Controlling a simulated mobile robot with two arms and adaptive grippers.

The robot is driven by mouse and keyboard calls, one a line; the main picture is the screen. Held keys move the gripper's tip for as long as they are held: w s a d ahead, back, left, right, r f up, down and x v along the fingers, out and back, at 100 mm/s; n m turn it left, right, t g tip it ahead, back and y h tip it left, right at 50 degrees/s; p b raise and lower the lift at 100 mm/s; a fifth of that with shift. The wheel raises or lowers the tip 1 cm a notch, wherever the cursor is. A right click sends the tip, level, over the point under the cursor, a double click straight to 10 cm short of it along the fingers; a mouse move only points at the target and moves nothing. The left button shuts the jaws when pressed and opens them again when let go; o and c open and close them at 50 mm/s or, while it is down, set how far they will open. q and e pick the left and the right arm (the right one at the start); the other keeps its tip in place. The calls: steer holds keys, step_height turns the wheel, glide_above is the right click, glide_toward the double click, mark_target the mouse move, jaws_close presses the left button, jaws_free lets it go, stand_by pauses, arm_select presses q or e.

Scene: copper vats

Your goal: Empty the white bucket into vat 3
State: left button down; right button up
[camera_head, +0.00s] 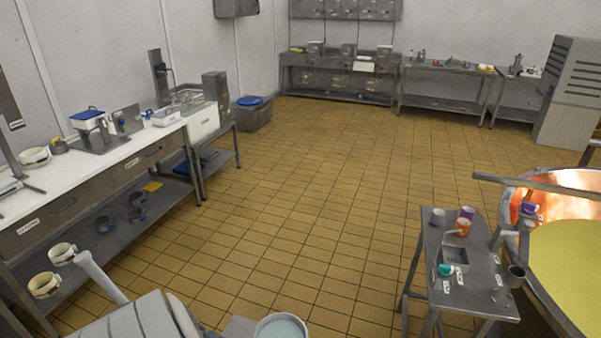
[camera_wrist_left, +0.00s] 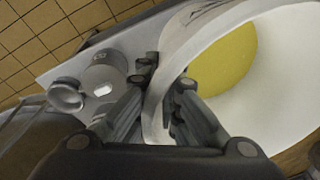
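The copper vat (camera_head: 565,205) stands at the right edge of the head view, cut off by the frame. Pale yellow liquid (camera_head: 572,265) fills its lower part, and I see no number on it. In the left wrist view a white bucket (camera_wrist_left: 285,105) shows its open inside, with yellow contents (camera_wrist_left: 225,60). My left gripper (camera_wrist_left: 166,76) has one finger on each side of the bucket's wall and is closed close around it. A pale round container (camera_head: 281,328) shows at the bottom edge of the head view; I cannot tell whether it is the same bucket. My right gripper is not in view.
A small metal table (camera_head: 470,285) with cups and small tools stands beside the vat. A long workbench (camera_head: 100,165) with a lower shelf runs along the left wall. More benches (camera_head: 340,75) line the back. The tiled floor (camera_head: 290,190) between them is clear.

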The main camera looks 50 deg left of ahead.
arm_select(q)
steer(key=w+d+r+b, duration=0.1)
steer(key=w+d+r, duration=0.2)
steer(key=w+r, duration=0.2)
steer(key=w+d+r+b, duration=0.2)
steer(key=w+r, duration=0.4)
steer(key=r, duration=0.4)
steer(key=shift+d+m+b, duration=0.3)
steer(key=shift+d+m, duration=0.1)
steer(key=shift+d, duration=0.4)
steer(key=shift+w+r, duration=0.1)
steer(key=shift+w, duration=0.05)
